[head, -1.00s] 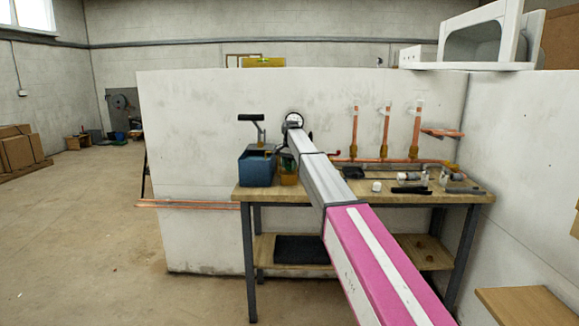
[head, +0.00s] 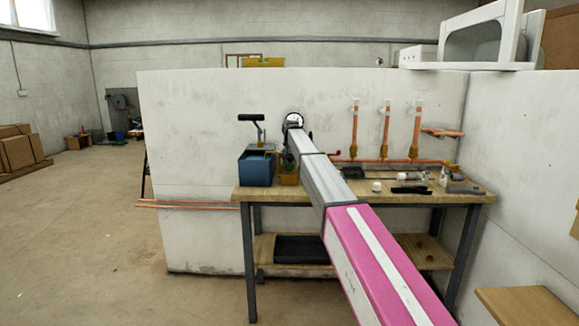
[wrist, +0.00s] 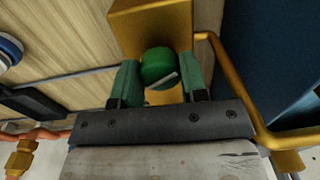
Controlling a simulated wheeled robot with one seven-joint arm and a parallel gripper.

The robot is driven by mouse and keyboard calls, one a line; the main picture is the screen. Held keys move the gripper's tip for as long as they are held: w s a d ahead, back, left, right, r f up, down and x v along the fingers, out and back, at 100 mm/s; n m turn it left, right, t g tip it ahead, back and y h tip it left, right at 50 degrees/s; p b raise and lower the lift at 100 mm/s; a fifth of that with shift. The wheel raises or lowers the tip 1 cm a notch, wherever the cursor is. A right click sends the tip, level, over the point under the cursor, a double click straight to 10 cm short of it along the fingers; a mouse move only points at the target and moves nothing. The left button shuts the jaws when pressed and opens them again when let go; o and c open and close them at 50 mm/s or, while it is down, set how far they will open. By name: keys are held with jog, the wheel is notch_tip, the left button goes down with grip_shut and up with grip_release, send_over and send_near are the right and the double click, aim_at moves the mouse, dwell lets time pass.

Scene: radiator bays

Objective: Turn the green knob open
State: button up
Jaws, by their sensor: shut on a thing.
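The green knob (wrist: 158,66) shows in the wrist view, round, with a pale mark on its face. It sits on a brass-coloured block (wrist: 150,25). My gripper (wrist: 160,82) has its two green fingers on either side of the knob, shut on it. In the head view my arm reaches over the workbench, and its end hides the knob. The brass-coloured body (head: 289,178) shows partly beside the arm's end.
A blue bin (head: 256,170) stands close to the left of the brass body. A gold pipe (wrist: 232,85) runs close by my gripper. Copper pipes (head: 386,135) rise at the back of the workbench (head: 440,197). A white cup-like item (head: 376,187) and a dark tool lie to the right.

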jog(key=n, duration=1.2)
jog(key=shift+w+n, duration=0.1)
jog(key=shift+n, duration=0.2)
jog(key=shift+a, duration=0.1)
dwell(0.3)
jog(key=o, duration=0.9)
jog(key=shift+r, duration=0.15)
notch_tip(320, 180, up, 11)
jog(key=shift+w+f, duration=0.1)
jog(key=shift+f, duration=0.1)
